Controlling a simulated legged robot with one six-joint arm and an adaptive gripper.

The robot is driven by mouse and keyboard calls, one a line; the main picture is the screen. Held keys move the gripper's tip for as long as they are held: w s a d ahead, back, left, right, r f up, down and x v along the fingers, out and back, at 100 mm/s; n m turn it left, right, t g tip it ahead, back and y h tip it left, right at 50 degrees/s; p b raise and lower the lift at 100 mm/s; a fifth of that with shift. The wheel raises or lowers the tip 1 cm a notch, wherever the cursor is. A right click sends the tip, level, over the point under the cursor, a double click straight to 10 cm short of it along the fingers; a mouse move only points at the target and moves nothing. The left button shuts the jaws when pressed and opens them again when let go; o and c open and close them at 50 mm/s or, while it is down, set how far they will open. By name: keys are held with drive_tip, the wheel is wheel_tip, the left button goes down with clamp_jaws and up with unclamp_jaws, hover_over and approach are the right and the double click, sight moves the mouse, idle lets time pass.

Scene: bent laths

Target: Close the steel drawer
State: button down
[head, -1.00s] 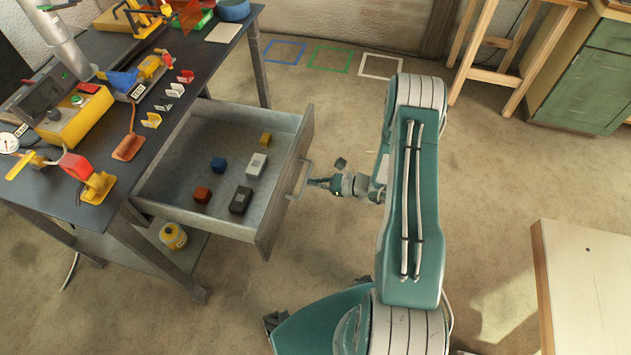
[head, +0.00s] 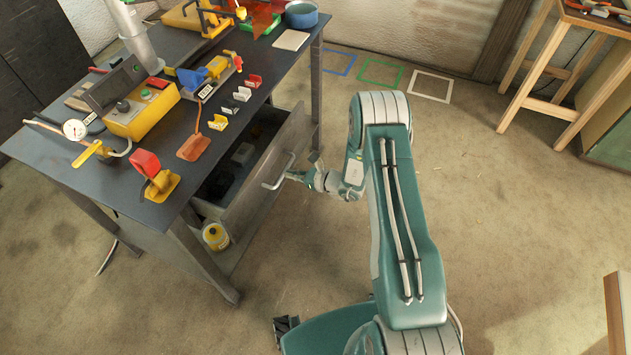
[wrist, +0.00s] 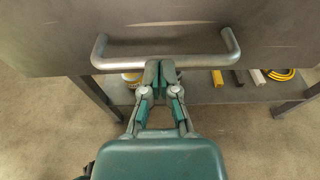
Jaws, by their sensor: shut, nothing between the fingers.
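The steel drawer (head: 262,172) is part-way out from under the dark workbench. A narrow open strip shows a few blocks in shadow inside. Its bar handle (head: 278,171) is on the front face and also spans the upper part of the wrist view (wrist: 165,52). My gripper (head: 291,175) is at the handle, outside the drawer. In the wrist view my gripper (wrist: 160,72) has its fingers together, with nothing between them. The fingertips are at the middle of the handle bar; whether they touch it I cannot tell.
The workbench top (head: 108,170) carries clamps, a yellow box and coloured clips. A wooden stool (head: 560,90) stands at the upper right. The floor right of my arm is mostly clear.

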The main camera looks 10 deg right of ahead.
sight(271, 168)
drive_tip(key=x, duration=0.3)
drive_tip(key=r+x, duration=0.1)
drive_tip(key=x, duration=0.2)
drive_tip(key=r+x, duration=0.1)
drive_tip(key=x, duration=0.2)
drive_tip(key=shift+a+f, duration=0.1)
drive_tip(key=shift+a, duration=0.35)
drive_tip(key=shift+w+a, duration=0.4)
drive_tip(key=shift+w, duration=0.1)
drive_tip(key=shift+a, duration=0.1)
drive_tip(key=shift+a, duration=0.1)
